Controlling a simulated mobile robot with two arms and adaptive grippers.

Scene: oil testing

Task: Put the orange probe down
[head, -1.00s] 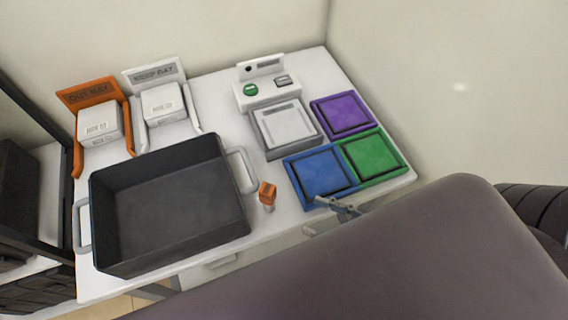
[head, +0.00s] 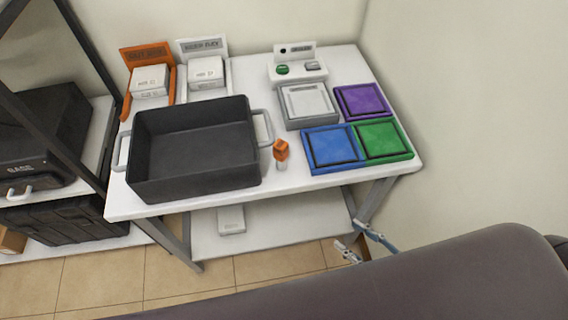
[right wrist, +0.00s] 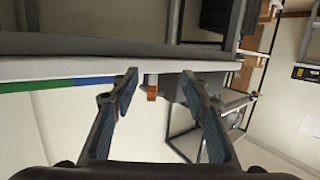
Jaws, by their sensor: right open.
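The orange probe (head: 281,150) stands upright on the white table (head: 300,181), just right of the black tray and left of the blue pad. Its top is orange and its lower part is pale. My right gripper (head: 362,240) is below and in front of the table's front edge, apart from the probe. In the right wrist view its two fingers (right wrist: 163,95) are spread with nothing held between them. A small orange piece, seemingly the probe (right wrist: 152,88), shows beyond the fingertips. My left gripper is not in view.
A black tray (head: 195,112) with handles fills the table's left. Blue (head: 331,166), green (head: 402,152) and purple (head: 362,89) pads sit at the right. A grey device (head: 306,119) stands behind the probe. A dark shelf rack (head: 72,160) is at left.

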